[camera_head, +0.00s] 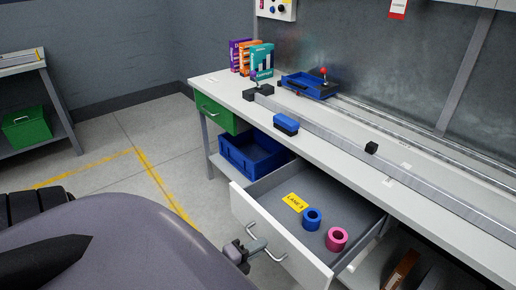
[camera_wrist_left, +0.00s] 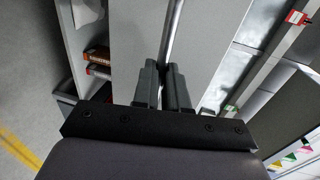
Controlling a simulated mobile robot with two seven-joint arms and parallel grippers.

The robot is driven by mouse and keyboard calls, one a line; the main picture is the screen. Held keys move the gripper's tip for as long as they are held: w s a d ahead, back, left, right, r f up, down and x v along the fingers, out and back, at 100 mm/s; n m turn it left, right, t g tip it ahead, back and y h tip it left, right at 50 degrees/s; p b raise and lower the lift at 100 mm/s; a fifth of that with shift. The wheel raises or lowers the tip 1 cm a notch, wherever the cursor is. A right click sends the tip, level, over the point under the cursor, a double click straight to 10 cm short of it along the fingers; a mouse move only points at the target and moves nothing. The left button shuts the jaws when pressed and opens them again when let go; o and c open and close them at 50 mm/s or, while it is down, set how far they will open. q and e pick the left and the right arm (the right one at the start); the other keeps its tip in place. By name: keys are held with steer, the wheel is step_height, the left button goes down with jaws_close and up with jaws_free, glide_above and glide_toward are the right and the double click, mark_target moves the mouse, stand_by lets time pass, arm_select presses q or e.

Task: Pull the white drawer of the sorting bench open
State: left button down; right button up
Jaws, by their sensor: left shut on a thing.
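The white drawer (camera_head: 285,240) of the sorting bench (camera_head: 345,135) stands pulled out, its grey inside showing. In it lie a blue ring (camera_head: 312,219), a pink ring (camera_head: 337,239) and a yellow label (camera_head: 295,202) reading LANE 3. My left gripper (camera_head: 251,247) is at the drawer's front, shut on its metal bar handle (camera_head: 271,250). In the left wrist view the two fingers (camera_wrist_left: 161,88) are closed about the handle bar (camera_wrist_left: 173,32), before the pale drawer front. My right gripper is in neither view.
A green drawer (camera_head: 214,113) is at the bench's left end, and a blue bin (camera_head: 250,154) sits on the shelf below. Boxes (camera_head: 261,60), a blue block (camera_head: 286,124) and a long rail stand on top. Floor left of the bench is clear.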

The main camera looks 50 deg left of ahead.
arm_select(q)
steer(key=c, duration=1.2)
jaws_free()
steer(key=shift+v, duration=3.6)
